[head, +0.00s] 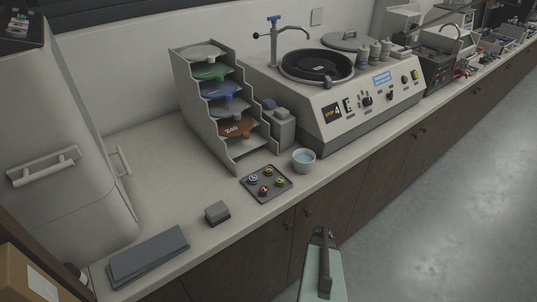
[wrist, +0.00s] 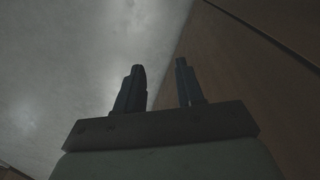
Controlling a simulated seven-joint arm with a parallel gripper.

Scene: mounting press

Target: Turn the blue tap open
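The tap (head: 275,40) has a blue handle (head: 274,18) on top and stands at the back left of the grey polishing machine (head: 350,115), its spout reaching left and right at the top. My gripper (head: 325,233) is low in front of the counter edge in the head view, far from the tap and touching nothing. In the wrist view my gripper (wrist: 161,85) shows two dark fingers apart with nothing between them. The tap is not in the wrist view.
A stepped rack (head: 232,160) of coloured discs stands left of the machine. A small bowl (head: 304,160) and a tray of round samples (head: 265,183) sit near the front edge. Bottles (head: 375,54) stand on the machine. The counter at left is mostly clear.

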